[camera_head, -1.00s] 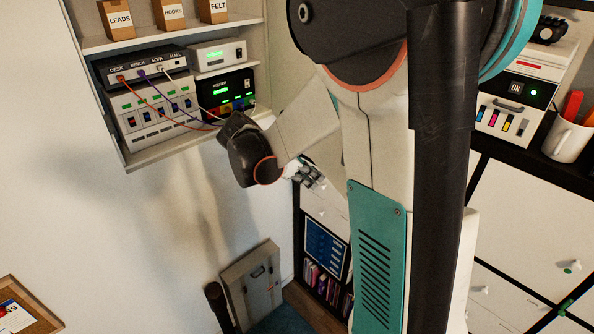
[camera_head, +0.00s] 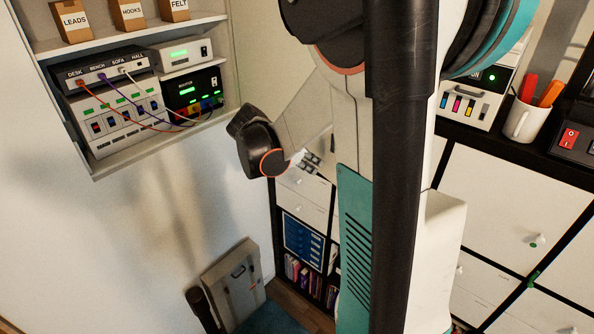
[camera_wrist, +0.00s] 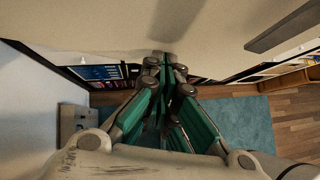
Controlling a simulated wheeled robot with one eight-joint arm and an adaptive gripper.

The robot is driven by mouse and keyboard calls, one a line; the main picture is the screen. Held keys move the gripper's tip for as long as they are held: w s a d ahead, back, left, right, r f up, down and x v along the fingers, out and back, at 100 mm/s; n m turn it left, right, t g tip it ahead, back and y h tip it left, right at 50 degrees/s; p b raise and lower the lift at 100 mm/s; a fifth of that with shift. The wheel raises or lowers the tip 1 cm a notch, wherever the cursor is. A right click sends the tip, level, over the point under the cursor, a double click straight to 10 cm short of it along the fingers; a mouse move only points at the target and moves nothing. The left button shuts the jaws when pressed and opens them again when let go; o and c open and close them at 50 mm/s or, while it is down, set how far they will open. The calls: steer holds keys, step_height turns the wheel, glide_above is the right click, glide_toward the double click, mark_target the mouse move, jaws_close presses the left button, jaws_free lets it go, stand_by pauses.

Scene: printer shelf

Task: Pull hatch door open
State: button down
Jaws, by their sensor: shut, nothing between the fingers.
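My gripper (camera_wrist: 166,66) is shut and empty in the wrist view, its green-lined fingers converging just below a pale overhanging surface. In the head view my gripper (camera_head: 309,160) is small and partly hidden, in front of white drawers. A white printer (camera_head: 478,98) stands at the upper right, with coloured ink marks and a grey handle (camera_head: 468,85) on its front; this front panel looks like the hatch door, and it appears shut. My arm covers part of the printer's left side. My gripper is well to the left of the printer and not touching its handle.
A wall shelf (camera_head: 150,150) at the left holds cabled devices. A mug (camera_head: 522,122) with red and orange items stands right of the printer. A grey box (camera_head: 236,284) with a handle stands on the floor. White drawers (camera_head: 500,205) lie below the printer.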

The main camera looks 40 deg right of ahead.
mark_target(326, 156)
steer(key=s+d+b, duration=0.1)
steer(key=d, duration=0.8)
steer(key=shift+s+d, duration=0.25)
steer(key=shift+s, duration=0.15)
steer(key=a, duration=0.3)
steer(key=a+b, duration=0.1)
steer(key=a, duration=0.1)
steer(key=shift+s+r, duration=0.2)
steer(key=shift+r, duration=0.1)
steer(key=s+v, duration=0.1)
steer(key=v, duration=0.7)
steer(key=shift+s+a+r, duration=0.2)
steer(key=shift+s+r, duration=0.05)
steer(key=shift+r, duration=0.1)
steer(key=shift+a+r, duration=0.1)
steer(key=shift+a, duration=0.05)
